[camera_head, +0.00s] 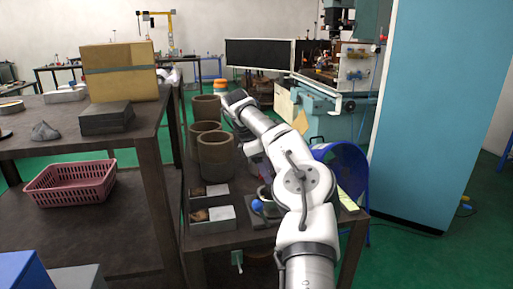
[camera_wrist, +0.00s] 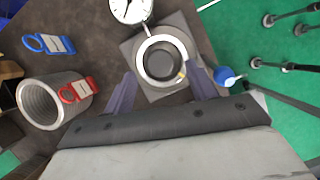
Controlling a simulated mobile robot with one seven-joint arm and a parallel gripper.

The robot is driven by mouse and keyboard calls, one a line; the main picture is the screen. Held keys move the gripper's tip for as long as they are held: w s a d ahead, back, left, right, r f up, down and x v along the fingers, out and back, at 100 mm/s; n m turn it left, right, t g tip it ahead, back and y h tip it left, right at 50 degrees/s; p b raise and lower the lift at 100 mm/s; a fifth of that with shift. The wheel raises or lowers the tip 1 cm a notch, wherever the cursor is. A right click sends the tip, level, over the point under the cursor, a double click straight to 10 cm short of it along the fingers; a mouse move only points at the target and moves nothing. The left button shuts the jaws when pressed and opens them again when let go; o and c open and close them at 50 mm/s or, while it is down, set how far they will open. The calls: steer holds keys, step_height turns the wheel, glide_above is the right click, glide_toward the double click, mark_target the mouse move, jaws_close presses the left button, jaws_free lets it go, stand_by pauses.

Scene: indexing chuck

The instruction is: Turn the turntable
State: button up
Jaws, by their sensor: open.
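The turntable, an indexing chuck with a pale round ring and dark centre on a square grey base (camera_wrist: 184,24), sits on the dark table in the wrist view. A blue ball knob (camera_wrist: 225,76) is at its right, and it also shows in the head view (camera_head: 257,206). My gripper (camera_wrist: 163,68) is open, with one purple finger to each side of the ring. Whether the fingers touch the ring I cannot tell. In the head view my arm hides the gripper and part of the chuck.
A dial gauge (camera_wrist: 131,8) stands beside the chuck. A threaded metal cylinder (camera_wrist: 42,103), a red tag (camera_wrist: 78,90) and a blue tag (camera_wrist: 50,44) lie left. Brown cylinders (camera_head: 215,158) and grey bins (camera_head: 212,219) share the table. A blue cabinet (camera_head: 422,120) stands right.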

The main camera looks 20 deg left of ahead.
steer(key=p+v, duration=0.3)
steer(key=v, duration=0.7)
steer(key=shift+r, duration=0.25)
steer(key=shift+f, duration=0.1)
